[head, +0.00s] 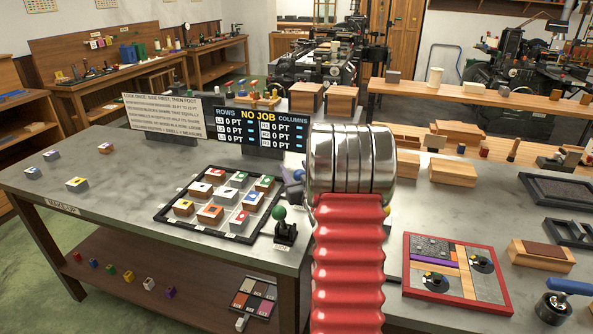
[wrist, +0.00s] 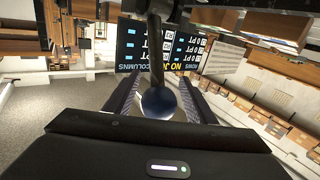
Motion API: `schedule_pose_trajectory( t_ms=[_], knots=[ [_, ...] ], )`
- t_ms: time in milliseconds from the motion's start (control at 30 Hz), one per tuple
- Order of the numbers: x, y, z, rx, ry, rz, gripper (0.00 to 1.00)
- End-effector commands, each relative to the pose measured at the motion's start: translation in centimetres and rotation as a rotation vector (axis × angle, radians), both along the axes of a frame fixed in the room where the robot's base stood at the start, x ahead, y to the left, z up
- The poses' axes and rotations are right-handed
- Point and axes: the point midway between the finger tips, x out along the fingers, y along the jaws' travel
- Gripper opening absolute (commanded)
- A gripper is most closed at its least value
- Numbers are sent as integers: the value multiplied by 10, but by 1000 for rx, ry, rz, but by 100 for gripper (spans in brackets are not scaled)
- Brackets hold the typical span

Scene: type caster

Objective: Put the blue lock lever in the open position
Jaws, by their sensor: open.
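The blue lock lever has a round blue knob (wrist: 158,103) on a dark rod in the wrist view. The knob lies between the two dark fingers of my gripper (wrist: 157,90). The fingers are open, one on each side of it; I cannot tell whether either touches. In the head view only the blue knob (head: 298,174) shows, just left of my chrome arm section. The arm hides the lever's rod and base and most of my gripper there, so its position is hard to judge.
A lever with a green knob (head: 280,213) stands left of my arm, beside a black tray (head: 205,229) of coloured blocks. The NO JOB display (head: 263,131) stands behind. A red-framed board (head: 407,286) and a blue-handled tool (head: 568,287) lie to the right.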

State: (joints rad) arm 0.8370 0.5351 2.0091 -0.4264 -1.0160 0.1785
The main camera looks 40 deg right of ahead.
Motion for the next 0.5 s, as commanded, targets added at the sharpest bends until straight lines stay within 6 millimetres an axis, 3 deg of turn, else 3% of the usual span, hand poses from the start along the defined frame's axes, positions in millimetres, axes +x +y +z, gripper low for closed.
schedule_pose_trajectory(
  t_ms=[133, 500],
  knots=[
    [0, 0, 0, 0, 0, 0, 50],
    [-1, 0, 0, 0, 0, -1, 24]
  ],
)
